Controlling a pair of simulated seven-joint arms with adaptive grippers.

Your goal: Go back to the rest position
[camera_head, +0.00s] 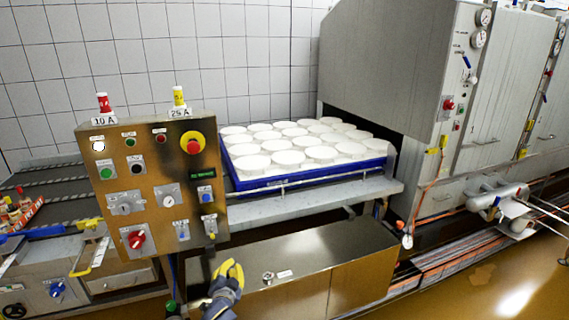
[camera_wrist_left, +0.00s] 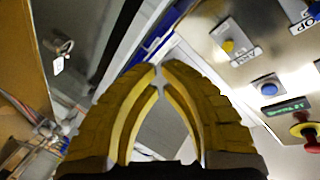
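My left gripper (camera_head: 230,266), with yellow fingers, shows low in the head view. It is in front of the steel cabinet below the conveyor and below the control panel (camera_head: 155,188). In the left wrist view my left gripper (camera_wrist_left: 161,68) has its fingertips drawn together, with nothing seen between them. My right gripper is not in view.
A blue tray (camera_head: 290,181) of white round moulds (camera_head: 287,157) sits on the conveyor by the grey machine (camera_head: 385,65). The steel cabinet (camera_head: 300,265) stands below. A small box of bottles (camera_head: 18,212) is at far left. Open floor (camera_head: 490,285) lies at right.

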